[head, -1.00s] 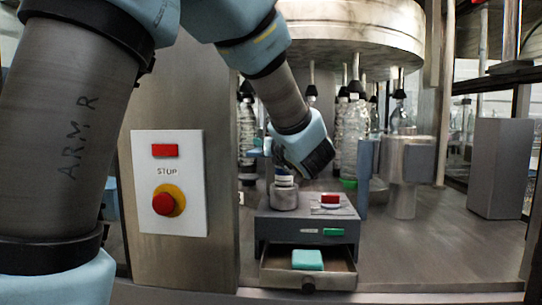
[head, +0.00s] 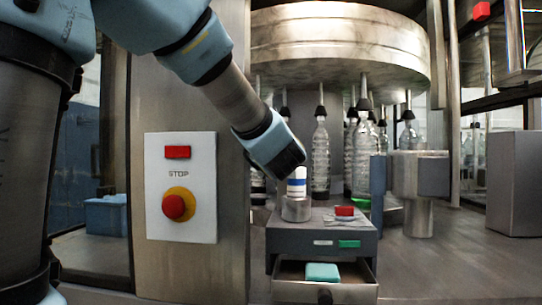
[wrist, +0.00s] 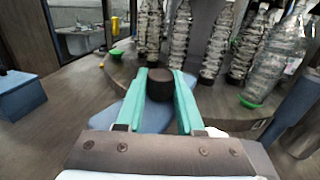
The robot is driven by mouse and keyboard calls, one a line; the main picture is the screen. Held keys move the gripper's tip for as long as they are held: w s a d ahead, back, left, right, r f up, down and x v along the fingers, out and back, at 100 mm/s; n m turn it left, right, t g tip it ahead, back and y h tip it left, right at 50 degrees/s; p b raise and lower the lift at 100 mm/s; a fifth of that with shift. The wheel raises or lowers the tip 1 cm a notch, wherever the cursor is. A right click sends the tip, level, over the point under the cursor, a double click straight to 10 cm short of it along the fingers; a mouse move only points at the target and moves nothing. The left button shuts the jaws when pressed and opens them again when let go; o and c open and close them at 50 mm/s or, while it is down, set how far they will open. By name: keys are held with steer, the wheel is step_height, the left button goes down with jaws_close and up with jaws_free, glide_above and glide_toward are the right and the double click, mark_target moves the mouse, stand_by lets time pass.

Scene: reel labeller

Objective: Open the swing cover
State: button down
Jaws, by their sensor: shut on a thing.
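In the wrist view, my gripper (wrist: 160,78) has its two teal fingers on either side of a dark round knob (wrist: 160,90) and is shut on it. A flat blue panel (wrist: 134,108), which looks like the swing cover, lies below and around the knob, partly hidden by the fingers. In the head view, my gripper (head: 280,158) is tilted down, just left of and above a small white and blue container (head: 297,186) on a grey holder. Its fingertips and the knob are hidden there, and I cannot tell how far the cover is turned.
A stop panel (head: 180,187) is on the left pillar. Clear bottles (head: 320,160) stand behind. A blue upright plate (head: 378,185) is right.

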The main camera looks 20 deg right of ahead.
steer(key=c, duration=0.5)
jaws_free()
steer(key=b+v, duration=0.2)
steer(key=v, duration=0.8)
steer(key=shift+s+a, duration=0.1)
steer(key=shift+s, duration=0.3)
steer(key=shift+c, duration=0.3)
